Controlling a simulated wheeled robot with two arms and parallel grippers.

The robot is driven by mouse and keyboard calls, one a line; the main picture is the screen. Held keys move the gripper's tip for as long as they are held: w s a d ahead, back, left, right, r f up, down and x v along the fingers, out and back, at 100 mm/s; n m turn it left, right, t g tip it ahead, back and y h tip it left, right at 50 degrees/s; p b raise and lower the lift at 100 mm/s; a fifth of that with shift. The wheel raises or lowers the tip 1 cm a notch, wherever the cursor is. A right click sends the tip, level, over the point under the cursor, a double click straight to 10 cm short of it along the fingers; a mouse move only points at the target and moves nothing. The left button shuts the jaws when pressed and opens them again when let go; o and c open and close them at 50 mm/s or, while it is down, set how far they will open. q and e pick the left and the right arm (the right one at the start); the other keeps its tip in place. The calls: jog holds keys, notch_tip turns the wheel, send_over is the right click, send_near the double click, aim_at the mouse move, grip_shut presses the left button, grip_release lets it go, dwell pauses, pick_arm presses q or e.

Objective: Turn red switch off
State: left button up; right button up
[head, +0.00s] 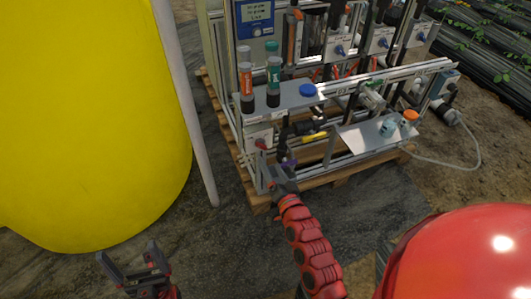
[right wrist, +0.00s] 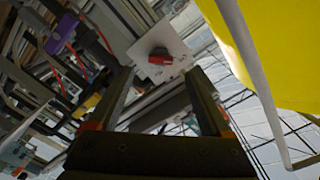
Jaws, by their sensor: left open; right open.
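The red switch (right wrist: 160,60) sits on a pale square plate (right wrist: 163,42) in the right wrist view. It lies beyond the fingertips of my right gripper (right wrist: 157,88), between them in the picture and apart from them. In the head view the small red switch (head: 261,143) is at the skid's front left corner, just above my right gripper (head: 273,176). The right gripper is open and empty. The switch's exact handle angle is hard to read. My left gripper (head: 130,258) is open and empty, low at the left over dark ground sheeting.
A large yellow tank (head: 90,110) and a pale upright pole (head: 185,95) stand left of the skid. Bottles (head: 273,82), a yellow-handled valve (head: 314,137) and metal rails crowd the skid on its wooden pallet (head: 261,203). A purple handle (right wrist: 67,28) is left of the switch.

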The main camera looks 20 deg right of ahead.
jog(key=s+p, duration=0.1)
jog(key=s, duration=0.9)
jog(key=shift+d+p, duration=0.15)
jog(key=shift+p, duration=0.2)
